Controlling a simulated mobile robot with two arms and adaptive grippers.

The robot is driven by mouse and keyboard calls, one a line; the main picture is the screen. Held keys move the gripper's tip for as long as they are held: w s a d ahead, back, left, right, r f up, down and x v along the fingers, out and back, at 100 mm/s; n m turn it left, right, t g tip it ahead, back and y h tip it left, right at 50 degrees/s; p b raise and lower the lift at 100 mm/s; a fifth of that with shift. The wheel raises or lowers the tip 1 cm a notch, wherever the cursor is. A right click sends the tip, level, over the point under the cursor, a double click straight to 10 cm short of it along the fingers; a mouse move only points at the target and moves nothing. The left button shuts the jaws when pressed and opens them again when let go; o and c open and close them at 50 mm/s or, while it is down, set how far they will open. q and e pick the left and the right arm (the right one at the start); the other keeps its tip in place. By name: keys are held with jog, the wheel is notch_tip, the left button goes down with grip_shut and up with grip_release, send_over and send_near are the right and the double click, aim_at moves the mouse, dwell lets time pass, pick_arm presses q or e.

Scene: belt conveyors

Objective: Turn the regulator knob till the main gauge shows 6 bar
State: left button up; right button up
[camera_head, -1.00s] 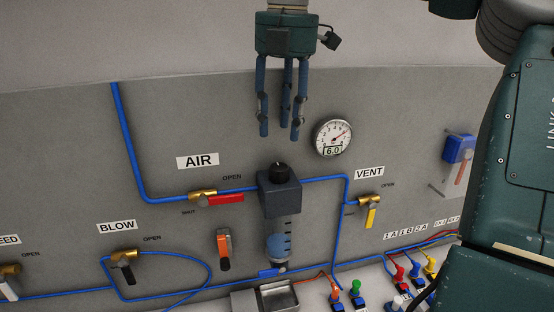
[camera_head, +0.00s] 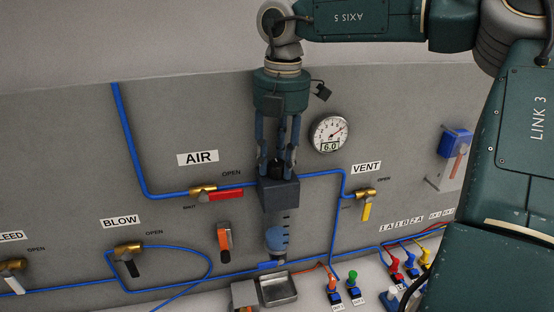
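The regulator is a dark block (camera_head: 278,194) above a clear bowl (camera_head: 277,238), with a black knob (camera_head: 276,170) on top. My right gripper (camera_head: 277,170) points down over it, its fingers spread around the knob. The fingers partly hide the knob, and contact is not clear. The fingers look as open as before. The main gauge (camera_head: 330,133) is round and white, right of the gripper. My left gripper is not in view.
The AIR valve has a red handle (camera_head: 222,195) left of the regulator. The VENT valve has a yellow handle (camera_head: 367,212) to the right. Blue pipe runs along the grey panel. A metal tray (camera_head: 279,290) and several coloured plugs stand below.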

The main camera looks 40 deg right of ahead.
aim_at(278, 165)
jog(key=c, duration=0.4)
jog(key=m+b, duration=0.1)
jog(key=b, duration=0.1)
jog(key=shift+f+b, duration=0.3)
jog(key=shift+b, duration=0.05)
jog(key=shift+r+m, duration=0.1)
jog(key=shift+m, duration=0.2)
jog(key=shift+r, duration=0.15)
jog(key=shift+c, duration=0.3)
jog(key=o, duration=0.9)
jog(key=shift+a+r, duration=0.1)
jog(key=shift+a, duration=0.05)
jog(key=r, duration=1.1)
jog(key=shift+s+r, duration=0.4)
jog(key=shift+a, duration=0.1)
